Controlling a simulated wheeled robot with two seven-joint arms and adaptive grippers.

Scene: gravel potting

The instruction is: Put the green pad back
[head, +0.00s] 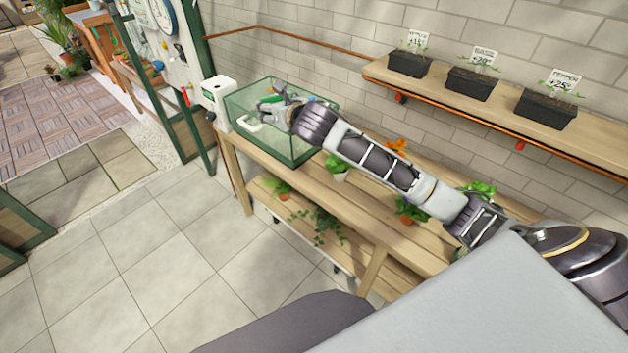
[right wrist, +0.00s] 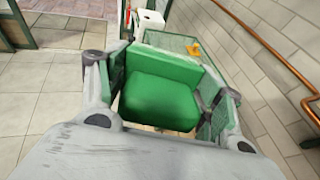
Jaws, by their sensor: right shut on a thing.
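The green pad (right wrist: 160,98) is a bright green block. In the right wrist view it fills the space between the two fingers of my right gripper (right wrist: 160,100), which is shut on it. In the head view my right gripper (head: 272,106) is over the glass tank (head: 300,152), near its left part. The fingers and wrist largely hide the pad there, and I cannot tell if it touches the glass. My left gripper is not in view.
A white box with a green label (head: 215,98) stands beside the tank's left end. The tank is on a wooden bench (head: 355,205) with potted plants. A wall shelf (head: 450,98) holds black planters. The tiled floor (head: 150,240) in front is clear.

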